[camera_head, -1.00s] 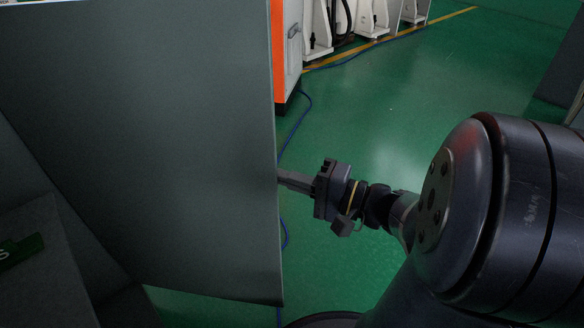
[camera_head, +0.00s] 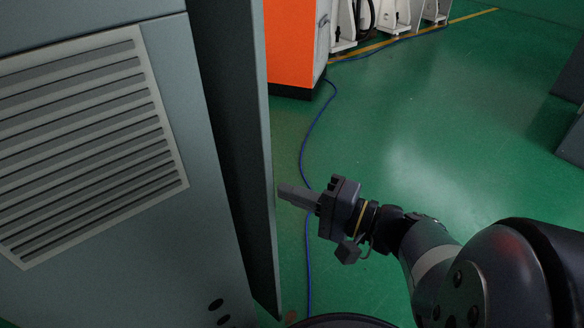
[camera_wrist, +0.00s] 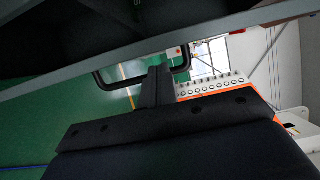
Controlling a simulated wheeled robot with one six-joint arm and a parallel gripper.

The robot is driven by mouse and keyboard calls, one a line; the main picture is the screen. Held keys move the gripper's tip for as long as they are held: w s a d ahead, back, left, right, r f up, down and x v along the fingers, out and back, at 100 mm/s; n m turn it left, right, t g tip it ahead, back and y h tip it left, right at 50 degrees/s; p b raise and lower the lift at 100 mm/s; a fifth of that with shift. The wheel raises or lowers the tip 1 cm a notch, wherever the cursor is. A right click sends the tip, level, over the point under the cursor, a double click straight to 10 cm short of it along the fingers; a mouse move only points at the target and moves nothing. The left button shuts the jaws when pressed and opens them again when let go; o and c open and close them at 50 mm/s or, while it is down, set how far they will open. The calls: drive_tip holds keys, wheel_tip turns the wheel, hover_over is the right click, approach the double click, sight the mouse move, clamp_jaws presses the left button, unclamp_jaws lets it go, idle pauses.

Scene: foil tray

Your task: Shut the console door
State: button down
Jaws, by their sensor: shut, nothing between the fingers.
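The console (camera_head: 215,130) stands at the left in the head view, with a pale louvred vent panel on its grey face. Its door (camera_head: 250,150) is the dark upright panel on the right of that face, seen at a steep angle. The door stands out from the body; its gap is hard to judge. My gripper (camera_head: 283,192) is shut and empty, its fingertips close beside the door's right edge; contact is unclear. In the wrist view the fingers (camera_wrist: 154,85) point at a grey edge strip (camera_wrist: 190,37), with a black handle-like loop (camera_wrist: 104,84) alongside.
An orange cabinet (camera_head: 291,45) stands on the floor behind the door. A blue cable (camera_head: 307,150) runs along the green floor near my gripper. White machines stand at the back. The floor (camera_head: 430,120) to the right is mostly clear.

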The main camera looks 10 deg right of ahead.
sight(272, 218)
drive_tip(key=shift+s+a+p, duration=0.4)
drive_tip(key=shift+s+a, duration=1.5)
drive_tip(key=shift+a, duration=0.3)
drive_tip(key=shift+d, duration=0.1)
